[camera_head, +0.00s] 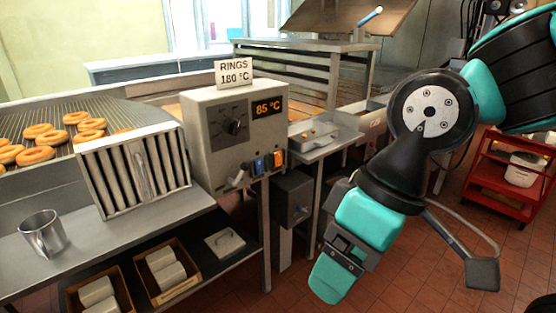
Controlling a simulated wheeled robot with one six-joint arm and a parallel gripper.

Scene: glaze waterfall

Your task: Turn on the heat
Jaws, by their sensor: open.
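A grey control box (206,140) stands on the bench in the middle of the view. Its front has a black dial (236,127), a lit display (267,106) reading 85 °C, a blue switch (259,167), an orange switch (278,159) and a small lever (238,180). I cannot tell the switches' positions. A sign (234,72) on top reads "RINGS 180 °C". My gripper (332,278) is open, low in front of the bench and to the right of the box, pointing down. It touches nothing that I can see, and its fingertips are hard to make out.
A slatted metal panel (131,171) stands left of the box, before a rack of ring doughnuts (37,154). A metal cup (43,234) stands on the bench. Boxes of white rolls (160,272) sit below. A red cart (507,177) stands right; the tiled floor between is mostly free.

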